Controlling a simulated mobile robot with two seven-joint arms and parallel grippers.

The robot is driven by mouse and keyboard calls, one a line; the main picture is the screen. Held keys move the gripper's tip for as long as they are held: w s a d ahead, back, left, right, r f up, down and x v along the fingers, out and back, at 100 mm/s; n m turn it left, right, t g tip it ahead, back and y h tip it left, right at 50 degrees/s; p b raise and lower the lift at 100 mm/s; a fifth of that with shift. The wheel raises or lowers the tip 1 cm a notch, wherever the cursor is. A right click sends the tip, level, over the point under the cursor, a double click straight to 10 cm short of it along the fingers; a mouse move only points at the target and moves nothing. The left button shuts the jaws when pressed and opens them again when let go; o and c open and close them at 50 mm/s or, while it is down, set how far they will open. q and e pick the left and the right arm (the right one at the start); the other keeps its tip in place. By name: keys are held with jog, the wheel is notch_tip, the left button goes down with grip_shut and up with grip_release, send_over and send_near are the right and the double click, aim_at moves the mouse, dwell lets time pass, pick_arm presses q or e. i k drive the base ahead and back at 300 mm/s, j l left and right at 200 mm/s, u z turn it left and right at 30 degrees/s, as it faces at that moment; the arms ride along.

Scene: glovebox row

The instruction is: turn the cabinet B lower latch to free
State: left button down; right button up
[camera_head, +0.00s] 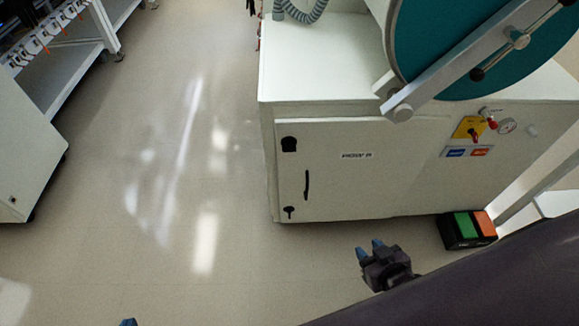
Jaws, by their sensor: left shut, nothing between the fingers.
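A pale cabinet door (350,190) with a small, hard-to-read label fills the right middle of the head view. At its left edge are a black upper latch (289,144) and a small black lower latch (289,211) near the bottom corner. A dark vertical handle (306,184) is between them, slightly to the right. I cannot read whether this is cabinet B. My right gripper (369,249) is in front of and below the door, its blue fingertips apart and empty, touching nothing. My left gripper (128,322) shows only a blue tip at the bottom edge, shut, far from the latches.
A teal round port door (450,45) with a grey bar is above the cabinet. A yellow valve plate (468,128) and gauge are at right. A green and orange pedal box (467,230) sits on the floor. Open floor (150,230) lies left; a shelf rack is at upper left.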

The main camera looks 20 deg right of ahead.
aim_at(288, 209)
jog(key=i+j+z, duration=0.15)
jog(key=z, duration=1.3)
jog(key=j+z, duration=1.2)
jog(key=j, duration=0.35)
jog(key=k+j, duration=0.1)
jog(key=j, duration=0.2)
jog(key=j+z, duration=0.15)
jog(key=k+j, duration=0.2)
jog(key=j, duration=0.2)
jog(key=k+j, duration=0.1)
jog(key=j, duration=0.3)
jog(key=k+j+z, duration=0.15)
jog(key=j, duration=0.25)
jog(key=k+j, duration=0.15)
